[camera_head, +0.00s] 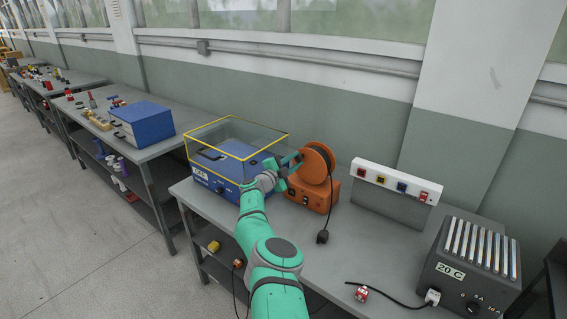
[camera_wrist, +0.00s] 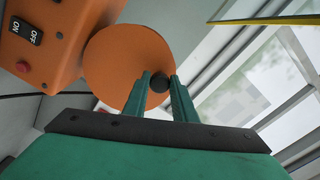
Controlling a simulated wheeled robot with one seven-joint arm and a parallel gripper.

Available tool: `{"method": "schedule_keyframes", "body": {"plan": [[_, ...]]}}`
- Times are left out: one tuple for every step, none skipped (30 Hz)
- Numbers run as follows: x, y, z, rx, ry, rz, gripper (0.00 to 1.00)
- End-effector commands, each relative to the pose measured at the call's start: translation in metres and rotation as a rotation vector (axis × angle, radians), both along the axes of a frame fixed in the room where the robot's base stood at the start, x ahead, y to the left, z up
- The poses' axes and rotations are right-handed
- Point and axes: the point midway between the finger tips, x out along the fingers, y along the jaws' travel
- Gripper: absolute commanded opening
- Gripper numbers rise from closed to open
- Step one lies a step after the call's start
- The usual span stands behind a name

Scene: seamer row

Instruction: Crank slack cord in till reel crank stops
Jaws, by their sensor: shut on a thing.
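The orange cord reel (camera_head: 312,195) stands on the grey bench, its round drum (camera_head: 309,172) upright on a boxy base. A black cord runs down from the drum to a black plug (camera_head: 322,237) at the bench's front. My gripper (camera_head: 284,167) is at the left face of the drum. In the wrist view, my gripper (camera_wrist: 160,86) has its two green fingers on either side of the dark round crank knob (camera_wrist: 159,84), in front of the orange disc (camera_wrist: 118,60), and is shut on it. The rest of the crank is hidden.
A blue machine (camera_head: 205,180) with a clear yellow-edged cover (camera_head: 238,133) stands close left of the reel. A white switch panel (camera_head: 394,180) stands at the right, with a dark finned box (camera_head: 468,268) beyond it.

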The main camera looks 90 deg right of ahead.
Motion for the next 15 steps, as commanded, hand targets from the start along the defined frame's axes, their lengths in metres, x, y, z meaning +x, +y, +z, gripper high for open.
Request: {"method": "schedule_keyframes", "body": {"plan": [[-0.009,-0.001,0.007,-0.011,0.001,-0.006,0.00],[-0.012,-0.001,0.007,-0.012,-0.002,-0.008,0.00],[-0.014,-0.001,0.007,-0.015,-0.006,-0.011,0.00],[-0.016,0.000,0.006,-0.015,-0.008,-0.013,0.00],[-0.017,0.000,0.006,-0.016,-0.011,-0.013,0.00],[-0.019,0.000,0.006,-0.017,-0.013,-0.014,0.00],[-0.020,0.000,0.006,-0.017,-0.014,-0.016,0.00],[-0.020,0.001,0.006,-0.018,-0.015,-0.017,0.00],[-0.021,0.001,0.006,-0.018,-0.016,-0.017,0.00],[-0.021,0.001,0.005,-0.018,-0.016,-0.017,0.00],[-0.021,0.001,0.005,-0.018,-0.016,-0.017,0.00],[-0.021,0.001,0.005,-0.018,-0.016,-0.017,0.00],[-0.021,0.001,0.005,-0.018,-0.016,-0.018,0.00],[-0.021,0.001,0.005,-0.018,-0.016,-0.018,0.00],[-0.020,0.001,0.005,-0.018,-0.016,-0.018,0.00]]}}
